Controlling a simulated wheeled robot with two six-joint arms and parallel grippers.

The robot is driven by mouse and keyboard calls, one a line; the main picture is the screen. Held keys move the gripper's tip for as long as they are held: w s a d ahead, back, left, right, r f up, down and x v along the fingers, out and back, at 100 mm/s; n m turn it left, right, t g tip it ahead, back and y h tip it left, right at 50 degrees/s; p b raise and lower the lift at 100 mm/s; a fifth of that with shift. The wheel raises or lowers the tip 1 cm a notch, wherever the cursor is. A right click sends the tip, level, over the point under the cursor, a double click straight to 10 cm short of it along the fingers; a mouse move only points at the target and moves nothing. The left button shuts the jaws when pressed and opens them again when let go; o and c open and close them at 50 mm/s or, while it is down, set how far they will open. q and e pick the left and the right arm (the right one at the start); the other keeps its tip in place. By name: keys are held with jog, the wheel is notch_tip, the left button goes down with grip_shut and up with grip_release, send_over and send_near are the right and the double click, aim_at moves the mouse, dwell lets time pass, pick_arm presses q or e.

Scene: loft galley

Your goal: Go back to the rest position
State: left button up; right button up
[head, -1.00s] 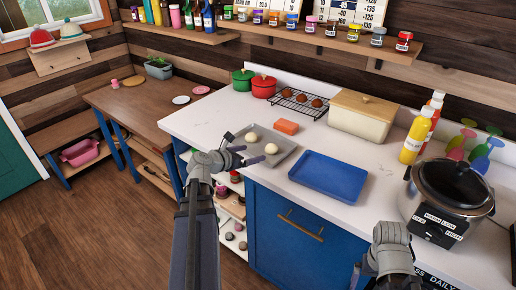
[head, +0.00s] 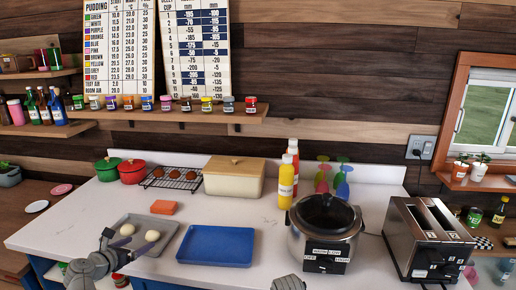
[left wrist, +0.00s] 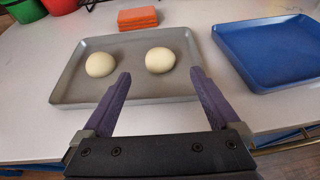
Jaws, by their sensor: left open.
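My left gripper (head: 122,240) is in the lower left of the head view, at the front left of a grey tray (head: 135,219). In the left wrist view its purple fingers (left wrist: 160,76) are spread apart with nothing between them. The tray (left wrist: 70,90) lies just beyond the fingertips, with two pale dough balls on it, the left (left wrist: 100,64) and the right (left wrist: 160,60). Only a grey piece of my right arm shows at the bottom edge of the head view; its gripper fingers are not visible.
A blue tray (head: 215,246) lies right of the grey one, with an orange sponge-like block (head: 163,207) behind. A cooker (head: 325,235) and toaster (head: 425,240) stand to the right. Bottles (head: 286,181), a bread box (head: 233,180), a wire rack and pots stand at the back.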

aim_at(149, 237)
pick_arm(q)
jog(key=b+x, duration=0.2)
jog(key=x, duration=0.4)
jog(key=shift+w+f, duration=0.1)
jog(key=shift+w, duration=0.15)
jog(key=shift+s+r, duration=0.2)
jog(key=shift+r, duration=0.05)
jog(key=shift+f, duration=0.15)
